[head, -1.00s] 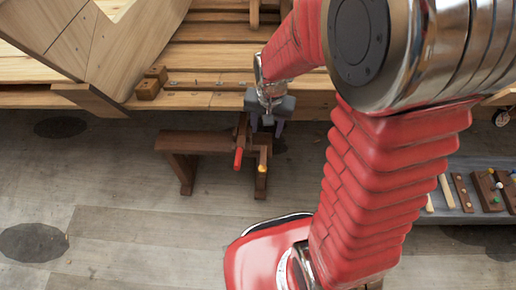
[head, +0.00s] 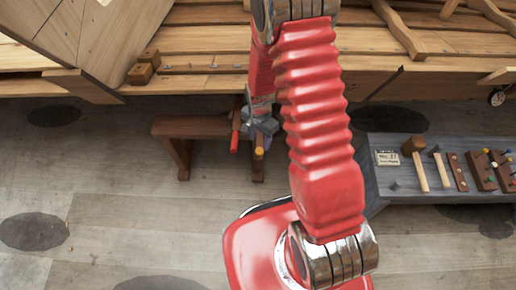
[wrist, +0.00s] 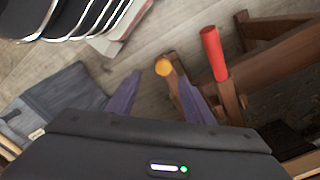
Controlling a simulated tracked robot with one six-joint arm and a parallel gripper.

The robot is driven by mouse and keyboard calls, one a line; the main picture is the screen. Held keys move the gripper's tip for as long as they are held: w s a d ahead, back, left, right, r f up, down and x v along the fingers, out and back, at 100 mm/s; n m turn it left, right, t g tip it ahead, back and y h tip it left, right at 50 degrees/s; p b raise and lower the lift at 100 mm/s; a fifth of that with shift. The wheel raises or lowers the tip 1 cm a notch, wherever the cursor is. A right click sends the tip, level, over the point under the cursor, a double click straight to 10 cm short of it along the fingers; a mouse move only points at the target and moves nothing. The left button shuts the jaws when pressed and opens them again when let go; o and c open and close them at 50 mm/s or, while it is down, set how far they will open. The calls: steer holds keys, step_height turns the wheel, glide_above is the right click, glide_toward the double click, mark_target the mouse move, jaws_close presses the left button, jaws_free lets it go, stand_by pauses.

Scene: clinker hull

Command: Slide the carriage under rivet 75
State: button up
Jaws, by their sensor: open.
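A dark brown wooden rail on legs (head: 195,128) stands on the floor below the hull (head: 205,85). At its right end is an upright wooden carriage (head: 246,110) with a red handle (head: 234,142) and an orange knob (head: 259,151). My gripper (head: 262,132) is beside this end, partly behind my arm. In the wrist view its purple fingers (wrist: 160,78) are apart. The orange knob (wrist: 163,67) shows between the fingertips, with the red handle (wrist: 214,54) to the right. I cannot tell whether anything touches. Small rivets (head: 190,66) dot a hull plank, with no readable numbers.
A grey bench (head: 375,190) at right holds a "No. 27" card (head: 387,158), mallets (head: 415,150) and pegged wooden blocks (head: 480,172). Wooden blocks (head: 143,70) sit on the hull's edge at left. The floor at front left is clear.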

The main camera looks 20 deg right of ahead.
mark_target(259, 150)
steer(key=shift+w+f+m, duration=0.45)
steer(key=shift+f+m, duration=0.15)
steer(key=shift+f, duration=0.2)
steer(key=shift+f, duration=0.15)
steer(key=shift+f, duration=3.6)
steer(key=shift+c, duration=0.3)
jaws_close()
